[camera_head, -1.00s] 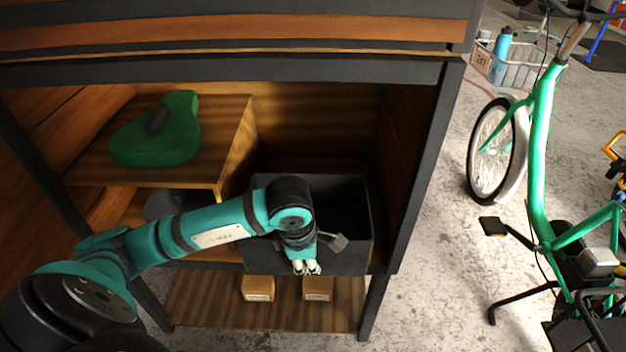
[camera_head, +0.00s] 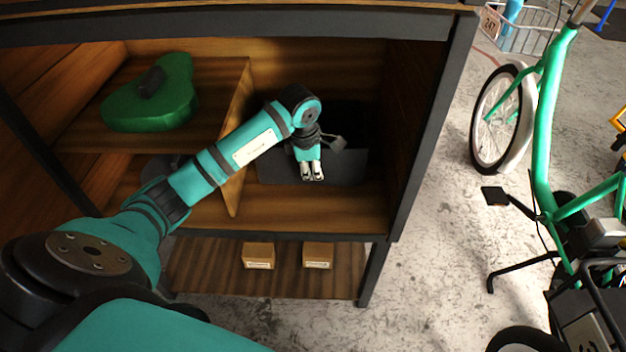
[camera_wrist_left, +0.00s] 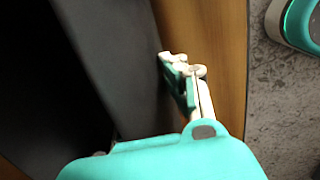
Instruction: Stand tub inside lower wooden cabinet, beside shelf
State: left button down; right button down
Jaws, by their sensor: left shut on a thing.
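The tub (camera_head: 348,165) is a dark grey, open-topped box inside the lower wooden cabinet (camera_head: 340,207). It stands upright to the right of the wooden shelf (camera_head: 217,75), set back from the cabinet's front edge, with bare floor board in front. My left gripper (camera_head: 312,172) reaches in from the front and is shut on the tub's front wall; my wrist hides part of the rim. In the left wrist view the tub's dark wall (camera_wrist_left: 120,60) lies left of the fingers (camera_wrist_left: 185,75). Whether its base fully touches the floor is hard to tell. My right gripper is not in view.
A green saddle-shaped thing (camera_head: 152,98) lies on the shelf. Two small cardboard boxes (camera_head: 258,256) (camera_head: 318,256) sit on the board below. A dark post (camera_head: 432,130) bounds the opening at right. A green cargo bike (camera_head: 545,130) stands beyond it on concrete floor.

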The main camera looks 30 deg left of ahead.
aim_at(313, 182)
pick_arm(q)
notch_tip(313, 182, down, 3)
jog(key=shift+r+b, duration=0.15)
jog(key=shift+b, duration=0.25)
jog(key=shift+w+f, duration=0.1)
jog(key=shift+f, duration=0.15)
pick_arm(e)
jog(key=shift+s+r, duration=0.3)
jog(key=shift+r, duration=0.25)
pick_arm(q)
jog(key=shift+f, duration=0.15)
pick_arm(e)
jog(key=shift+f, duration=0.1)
pick_arm(q)
jog(key=c, duration=1.5)
grip_release()
